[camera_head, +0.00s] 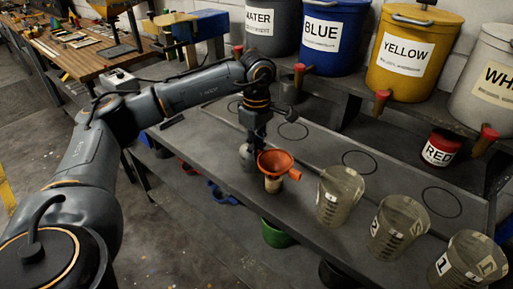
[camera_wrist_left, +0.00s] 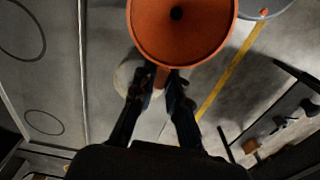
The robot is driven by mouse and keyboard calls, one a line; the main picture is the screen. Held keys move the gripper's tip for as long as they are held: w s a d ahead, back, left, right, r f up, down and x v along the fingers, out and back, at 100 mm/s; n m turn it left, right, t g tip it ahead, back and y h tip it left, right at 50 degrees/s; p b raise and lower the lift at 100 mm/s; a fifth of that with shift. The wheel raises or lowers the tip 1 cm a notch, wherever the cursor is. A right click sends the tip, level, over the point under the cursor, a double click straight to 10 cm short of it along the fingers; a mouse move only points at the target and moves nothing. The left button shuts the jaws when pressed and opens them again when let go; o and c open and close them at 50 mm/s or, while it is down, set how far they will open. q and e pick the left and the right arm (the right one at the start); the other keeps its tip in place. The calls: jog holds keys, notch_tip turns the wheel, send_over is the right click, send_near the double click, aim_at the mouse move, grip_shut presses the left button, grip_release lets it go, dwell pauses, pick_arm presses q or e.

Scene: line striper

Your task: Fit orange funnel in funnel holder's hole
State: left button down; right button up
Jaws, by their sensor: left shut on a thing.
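The orange funnel (camera_head: 275,160) is held upright, wide mouth up, near the front edge of the grey bench in the head view. Its bowl and dark centre hole also show in the left wrist view (camera_wrist_left: 182,28). My left gripper (camera_head: 256,148) is shut on the funnel's rim-side tab; its two dark fingers (camera_wrist_left: 160,82) pinch the tab in the wrist view. A small beige cylinder (camera_head: 272,185) shows directly below the funnel; I cannot tell whether they touch. A grey rounded object (camera_head: 247,160) stands just left of the funnel, partly behind the gripper. I cannot clearly make out the funnel holder's hole.
Labelled buckets, such as the yellow one (camera_head: 412,45), stand on the shelf behind. A red can (camera_head: 441,148) sits at the right. Bench space with drawn circles (camera_head: 360,162) is free.

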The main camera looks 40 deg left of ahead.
pick_arm(q)
jog(key=shift+f, duration=0.15)
dwell(0.5)
jog(key=shift+f+b, duration=0.15)
jog(key=shift+b, duration=0.15)
jog(key=shift+r+p, duration=0.3)
jog(key=shift+r, duration=0.05)
jog(key=c, duration=1.3)
grip_release()
jog(key=shift+o, duration=0.5)
